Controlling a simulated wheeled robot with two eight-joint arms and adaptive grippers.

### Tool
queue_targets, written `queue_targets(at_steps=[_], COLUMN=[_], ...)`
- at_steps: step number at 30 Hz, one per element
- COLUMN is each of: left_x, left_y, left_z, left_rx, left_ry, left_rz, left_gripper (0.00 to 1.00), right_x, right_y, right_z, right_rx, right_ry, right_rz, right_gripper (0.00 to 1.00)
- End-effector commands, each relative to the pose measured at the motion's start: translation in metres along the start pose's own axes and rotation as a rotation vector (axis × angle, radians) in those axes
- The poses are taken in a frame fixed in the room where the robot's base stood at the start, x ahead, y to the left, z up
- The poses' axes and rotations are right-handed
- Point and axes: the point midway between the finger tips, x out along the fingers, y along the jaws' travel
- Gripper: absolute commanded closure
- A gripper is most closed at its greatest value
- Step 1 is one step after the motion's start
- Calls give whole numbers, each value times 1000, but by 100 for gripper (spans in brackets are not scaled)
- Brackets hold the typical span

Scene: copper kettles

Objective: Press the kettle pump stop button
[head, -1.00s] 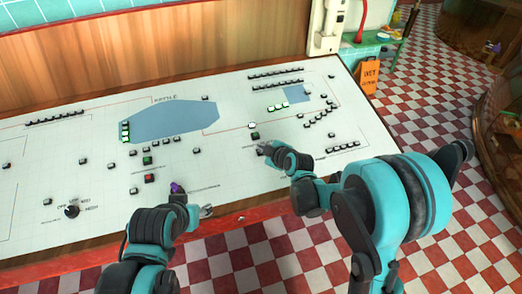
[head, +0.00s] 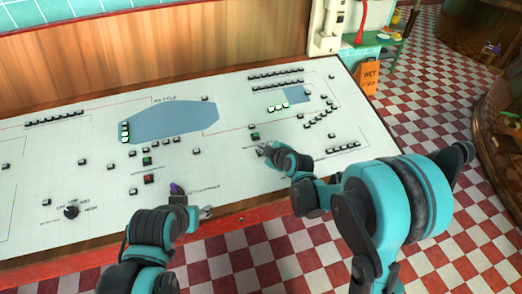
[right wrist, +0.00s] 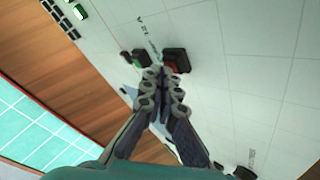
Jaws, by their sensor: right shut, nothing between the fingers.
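My right gripper (head: 263,151) is shut and empty, low over the right part of the white control panel (head: 60,165). In the right wrist view its closed fingertips (right wrist: 160,74) are at the near edge of a red button (right wrist: 176,62) in a dark housing; contact is unclear. A green button (right wrist: 139,58) sits beside it, and also shows in the head view (head: 255,136). Another red button (head: 149,179) and green button (head: 147,161) sit left of centre. The labels are too small to read. My left gripper (head: 207,212) is over the panel's front edge; its jaws are unclear.
Several small black buttons surround a blue kettle shape (head: 170,122). A dark knob (head: 71,212) is at the left and a purple knob (head: 177,188) near my left gripper. A wooden wall (head: 150,45) stands behind the panel. An orange sign (head: 370,77) stands at the right.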

Motion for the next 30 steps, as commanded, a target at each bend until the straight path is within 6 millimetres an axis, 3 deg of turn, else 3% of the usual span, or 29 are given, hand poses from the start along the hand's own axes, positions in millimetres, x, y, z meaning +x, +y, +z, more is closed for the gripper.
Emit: queue_targets(at_steps=[17, 30], left_x=[-7, -32], left_y=[0, 0], left_z=[-5, -23], left_rx=[0, 0], left_ry=[0, 0], left_rz=[0, 0], left_gripper=[49, 49], right_x=[-9, -37], right_y=[7, 28], right_z=[-6, -27], right_rx=[0, 0], right_ry=[0, 0], right_rz=[0, 0], right_gripper=[100, 100])
